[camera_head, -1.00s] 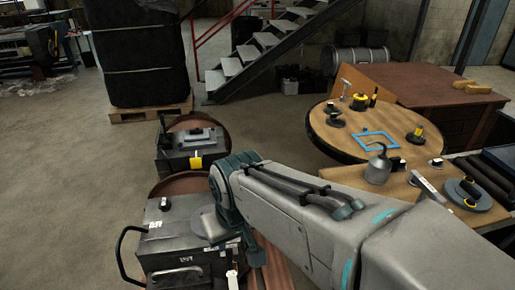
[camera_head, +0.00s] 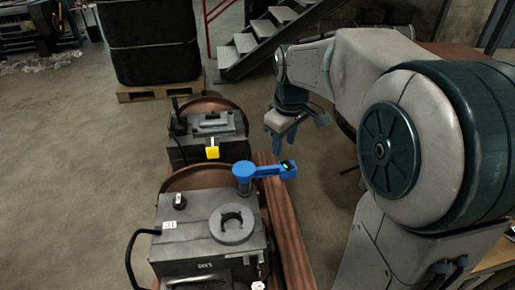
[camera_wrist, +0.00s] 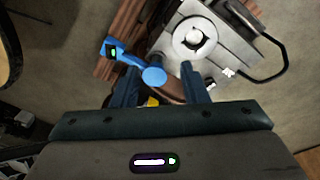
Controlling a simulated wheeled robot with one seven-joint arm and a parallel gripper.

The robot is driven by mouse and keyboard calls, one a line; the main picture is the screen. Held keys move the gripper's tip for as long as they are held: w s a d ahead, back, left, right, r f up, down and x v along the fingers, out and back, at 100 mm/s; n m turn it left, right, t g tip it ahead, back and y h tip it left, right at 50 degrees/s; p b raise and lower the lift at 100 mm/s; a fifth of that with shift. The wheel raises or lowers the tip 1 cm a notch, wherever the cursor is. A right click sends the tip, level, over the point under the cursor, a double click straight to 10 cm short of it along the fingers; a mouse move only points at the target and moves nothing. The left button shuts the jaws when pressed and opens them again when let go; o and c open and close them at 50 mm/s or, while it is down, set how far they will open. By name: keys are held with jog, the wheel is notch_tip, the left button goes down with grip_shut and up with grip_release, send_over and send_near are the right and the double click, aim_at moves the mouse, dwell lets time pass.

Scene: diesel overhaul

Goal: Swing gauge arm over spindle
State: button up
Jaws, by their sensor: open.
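The blue gauge arm (camera_head: 268,172) stands at the back right corner of the near grey machine box. Its round pivot (camera_head: 243,172) is at the left, and its arm with a small green-lit display points right, away from the spindle. The spindle (camera_head: 232,224) is a grey ring with a dark open centre on top of the box. My gripper (camera_head: 290,138) is open and empty, above and behind the gauge arm. In the wrist view, the gauge arm (camera_wrist: 130,60) and the spindle ring (camera_wrist: 194,37) show beyond my open fingers (camera_wrist: 160,84).
A second grey machine (camera_head: 208,138) with a yellow tag stands behind the near one. A black handle (camera_head: 132,258) curves out at the near box's left. A reddish beam (camera_head: 287,235) runs along its right. The floor to the left is clear.

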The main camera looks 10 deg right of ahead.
jog(key=w+f+n+b, duration=0.2)
jog(key=w+f+n, duration=0.25)
jog(key=w, duration=0.65)
jog(key=n+g+b, duration=0.2)
jog(key=n+b, duration=0.1)
jog(key=n, duration=0.3)
send_over(266, 167)
notch_tip(266, 167, down, 11)
notch_tip(266, 167, down, 13)
jog(key=shift+s+f+b, duration=0.1)
jog(key=shift+f+b, duration=0.05)
jog(key=shift+b, duration=0.45)
grip_shut()
